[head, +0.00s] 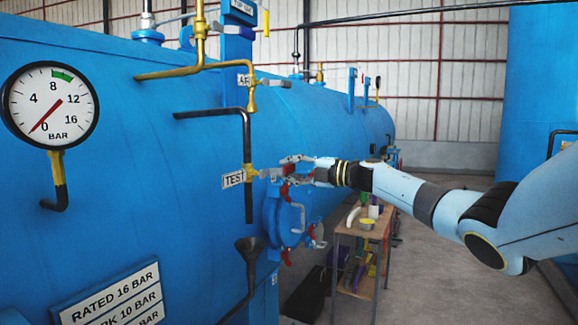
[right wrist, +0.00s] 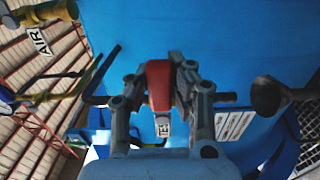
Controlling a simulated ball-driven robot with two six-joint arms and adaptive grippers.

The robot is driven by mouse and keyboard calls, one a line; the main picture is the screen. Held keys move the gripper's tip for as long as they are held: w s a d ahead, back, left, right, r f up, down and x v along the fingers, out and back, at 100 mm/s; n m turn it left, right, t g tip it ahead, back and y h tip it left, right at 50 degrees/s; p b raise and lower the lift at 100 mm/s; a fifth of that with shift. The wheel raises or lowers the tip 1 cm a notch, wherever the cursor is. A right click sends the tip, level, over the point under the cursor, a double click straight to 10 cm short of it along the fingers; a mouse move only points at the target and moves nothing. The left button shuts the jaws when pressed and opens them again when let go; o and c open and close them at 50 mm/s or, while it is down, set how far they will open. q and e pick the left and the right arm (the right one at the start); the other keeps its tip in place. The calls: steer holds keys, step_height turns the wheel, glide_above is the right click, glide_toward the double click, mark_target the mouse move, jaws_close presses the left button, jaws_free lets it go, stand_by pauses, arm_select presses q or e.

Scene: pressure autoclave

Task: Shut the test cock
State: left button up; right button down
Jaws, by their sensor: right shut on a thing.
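The test cock (head: 251,173) is a brass valve on a dark vertical pipe of the blue autoclave, beside the TEST label (head: 233,179). Its lever sticks out to the right, across the pipe, towards my right gripper (head: 290,169). In the right wrist view, my right gripper (right wrist: 167,88) is shut on a red handle (right wrist: 158,82), with the TEST label (right wrist: 163,127) partly hidden just behind it. The fingers cover much of the handle in the head view. My left gripper is not in view.
The pressure gauge (head: 50,101) has its needle near 0. The AIR cock (head: 251,98) is above. A blue round door (head: 286,222) with red-handled clamps lies just below my gripper. A funnel (head: 249,246) hangs lower left. A wooden bench (head: 352,228) with tools stands behind.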

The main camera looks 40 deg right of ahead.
steer(key=shift+f, duration=0.15)
steer(key=c, duration=1.1)
jaws_free()
steer(key=shift+d, duration=0.1)
steer(key=v, duration=1.2)
